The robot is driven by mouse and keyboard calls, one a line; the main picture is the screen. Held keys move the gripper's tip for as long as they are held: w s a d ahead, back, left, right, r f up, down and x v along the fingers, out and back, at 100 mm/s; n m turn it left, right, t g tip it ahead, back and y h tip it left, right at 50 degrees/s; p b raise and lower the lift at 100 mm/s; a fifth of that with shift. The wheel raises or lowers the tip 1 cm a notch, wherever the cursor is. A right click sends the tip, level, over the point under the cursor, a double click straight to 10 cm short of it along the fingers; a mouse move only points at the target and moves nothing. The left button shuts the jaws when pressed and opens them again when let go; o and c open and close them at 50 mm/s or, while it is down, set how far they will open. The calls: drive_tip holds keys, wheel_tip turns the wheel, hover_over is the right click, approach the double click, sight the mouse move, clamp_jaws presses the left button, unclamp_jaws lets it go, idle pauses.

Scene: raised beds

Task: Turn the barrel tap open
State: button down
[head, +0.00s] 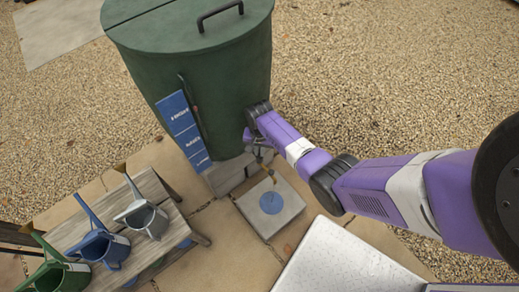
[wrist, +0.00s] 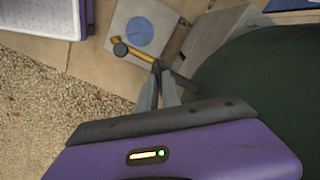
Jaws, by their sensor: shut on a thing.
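The green barrel (head: 225,85) stands upright at the top centre of the head view, and its dark side fills the right of the wrist view (wrist: 262,85). The barrel tap (wrist: 135,52) is a brass-coloured piece with a dark round end, low at the barrel's side. A bit of its brass shows in the head view (head: 271,174). My gripper (wrist: 160,74) is shut on the tap, with its grey fingertips at the brass piece's near end. In the head view my gripper (head: 258,150) is small beside the barrel. The exact grip and the tap's turn are hard to tell.
A paving slab with a blue disc (head: 270,203) lies below the tap. A wooden bench (head: 115,225) at lower left holds a grey watering can (head: 145,217), a blue one (head: 100,247) and a green one (head: 55,272). A blue sign (head: 183,125) is on the barrel. Gravel lies right.

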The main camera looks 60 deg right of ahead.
drive_tip(key=n, duration=0.4)
drive_tip(key=shift+n+p, duration=0.3)
drive_tip(key=shift+p, duration=0.1)
drive_tip(key=shift+n+p, duration=0.3)
drive_tip(key=shift+n, duration=2.3)
drive_tip(key=c, duration=1.5)
unclamp_jaws()
drive_tip(key=shift+c, duration=0.2)
drive_tip(key=shift+r, duration=0.1)
wheel_tip(320, 180, up, 8)
drive_tip(key=shift+f+p, duration=0.15)
drive_tip(key=shift+p, duration=0.7)
